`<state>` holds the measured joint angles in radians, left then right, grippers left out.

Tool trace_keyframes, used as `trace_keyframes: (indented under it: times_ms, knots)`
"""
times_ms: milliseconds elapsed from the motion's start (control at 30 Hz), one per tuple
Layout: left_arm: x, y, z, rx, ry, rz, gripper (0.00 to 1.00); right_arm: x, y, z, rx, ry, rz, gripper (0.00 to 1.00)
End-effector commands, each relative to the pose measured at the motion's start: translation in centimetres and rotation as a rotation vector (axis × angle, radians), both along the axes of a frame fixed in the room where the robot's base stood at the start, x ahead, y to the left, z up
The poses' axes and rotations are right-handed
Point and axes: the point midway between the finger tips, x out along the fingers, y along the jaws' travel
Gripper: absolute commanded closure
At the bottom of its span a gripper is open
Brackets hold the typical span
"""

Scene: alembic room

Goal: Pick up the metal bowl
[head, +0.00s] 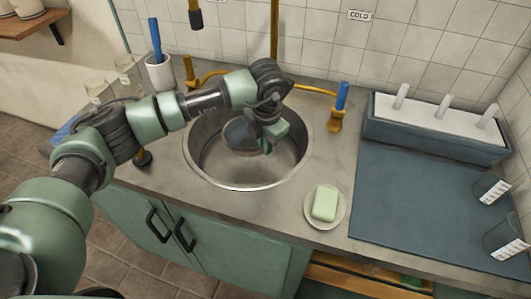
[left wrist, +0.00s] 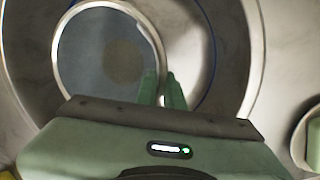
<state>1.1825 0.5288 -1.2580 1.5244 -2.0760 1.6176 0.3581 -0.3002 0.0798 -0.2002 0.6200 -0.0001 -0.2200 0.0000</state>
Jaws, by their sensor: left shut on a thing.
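The metal bowl (head: 238,136) is inside the round sink, partly hidden behind my left gripper in the head view. In the left wrist view the bowl (left wrist: 100,62) shows from above, with a bright round rim and a grey-blue inside. My left gripper (head: 268,142) reaches down into the sink at the bowl's right side. In the left wrist view its green fingers (left wrist: 166,90) are close together, shut on the bowl's rim wall. I cannot tell whether the bowl touches the sink's bottom. My right gripper is in neither view.
The steel sink (head: 250,187) surrounds the bowl. A soap dish with green soap (head: 325,203) is at the right front. A blue-grey mat (head: 410,205) and glass beakers (head: 489,187) lie further right. A white cup (head: 160,72) stands back left.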

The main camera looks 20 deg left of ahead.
Motion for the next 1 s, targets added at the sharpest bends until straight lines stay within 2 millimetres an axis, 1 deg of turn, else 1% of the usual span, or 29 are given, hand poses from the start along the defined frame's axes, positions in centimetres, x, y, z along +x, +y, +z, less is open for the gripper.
trace_keyframes:
  times_ms: [33,100,600,800,1000]
  knots:
    - [0.2,0.0,0.8,-0.001,-0.008,0.000,1.00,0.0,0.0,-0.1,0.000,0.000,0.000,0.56]
    - [0.2,0.0,1.6,-0.001,-0.008,-0.001,1.00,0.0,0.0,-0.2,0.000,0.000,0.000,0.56]
    - [0.2,0.0,6.9,0.000,-0.007,0.000,1.00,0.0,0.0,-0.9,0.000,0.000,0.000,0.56]
    - [0.1,0.0,8.5,-0.001,-0.007,-0.001,1.00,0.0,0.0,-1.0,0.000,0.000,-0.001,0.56]
    - [0.2,0.0,9.7,-0.001,-0.007,-0.001,1.00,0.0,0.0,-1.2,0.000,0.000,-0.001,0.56]
